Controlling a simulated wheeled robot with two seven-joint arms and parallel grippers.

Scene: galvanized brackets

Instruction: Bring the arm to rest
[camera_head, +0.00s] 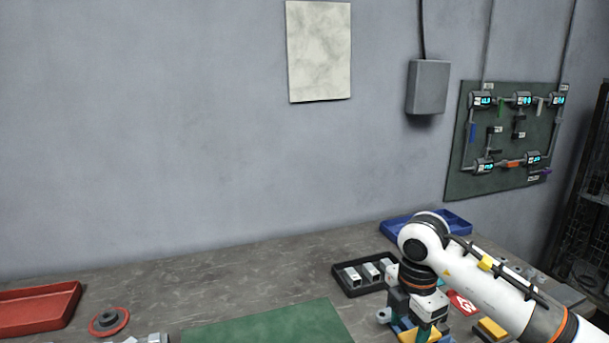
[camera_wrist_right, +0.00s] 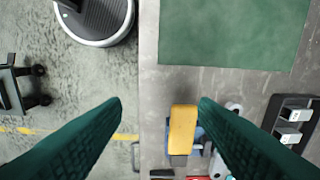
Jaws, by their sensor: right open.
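My right arm comes in from the right in the head view, and its gripper (camera_head: 420,325) points down over the front of the bench. In the right wrist view the two green fingers of this gripper (camera_wrist_right: 160,102) are wide apart with nothing between their tips. The wrist view looks down on the bench edge, with floor on the left. A yellow block (camera_wrist_right: 183,130) shows beside the right finger; I cannot tell its height from the fingers. My left gripper is not in view.
A black tray (camera_head: 345,291) holds several metal pieces. A green mat (camera_head: 265,328) lies left of my gripper. A red tray (camera_head: 40,308) and a red round part (camera_head: 108,321) lie at left; a blue tray (camera_head: 458,222) stands behind my arm. The bench's back middle is clear.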

